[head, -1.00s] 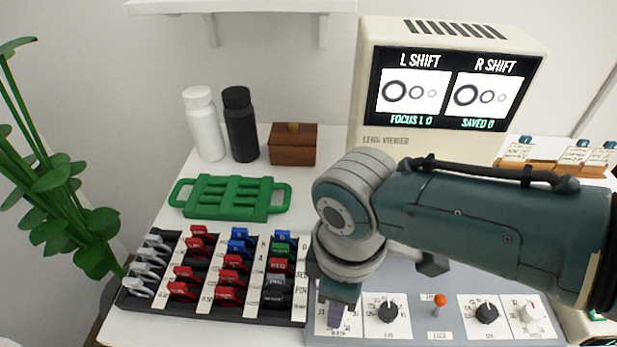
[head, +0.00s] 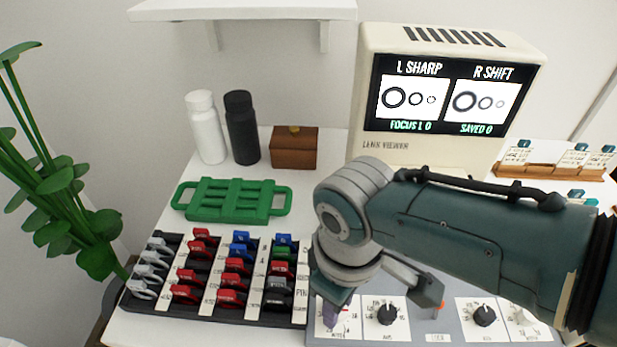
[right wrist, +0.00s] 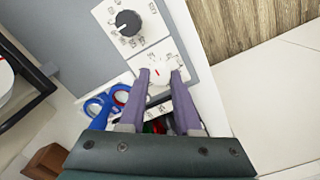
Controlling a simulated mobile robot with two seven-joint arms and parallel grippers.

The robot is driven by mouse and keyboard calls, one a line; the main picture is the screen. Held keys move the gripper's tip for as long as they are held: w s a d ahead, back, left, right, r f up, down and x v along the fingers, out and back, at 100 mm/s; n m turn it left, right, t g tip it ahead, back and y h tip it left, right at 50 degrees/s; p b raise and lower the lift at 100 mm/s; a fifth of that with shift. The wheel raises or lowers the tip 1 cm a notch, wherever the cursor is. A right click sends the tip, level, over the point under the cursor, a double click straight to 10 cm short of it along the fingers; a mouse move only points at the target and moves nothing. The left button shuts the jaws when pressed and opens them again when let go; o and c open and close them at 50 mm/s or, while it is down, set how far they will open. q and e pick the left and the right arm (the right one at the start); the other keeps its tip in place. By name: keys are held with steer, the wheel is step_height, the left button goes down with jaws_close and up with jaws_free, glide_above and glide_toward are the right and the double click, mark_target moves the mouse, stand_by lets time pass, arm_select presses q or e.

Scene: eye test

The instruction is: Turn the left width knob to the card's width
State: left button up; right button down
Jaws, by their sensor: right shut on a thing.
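The grey control panel (head: 463,335) stands at the front of the table. My left gripper is not in view.
Two black knobs (head: 387,312) (head: 484,315), an orange toggle (head: 441,303) and a white knob (head: 522,316) sit to the right. The viewer (head: 450,150) reads "L SHARP" and "R SHIFT". A lens tray (head: 210,314) adjoins the panel; a green rack (head: 230,200) lies behind it.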

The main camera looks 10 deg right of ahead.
steer(key=c, duration=0.6)
jaws_free()
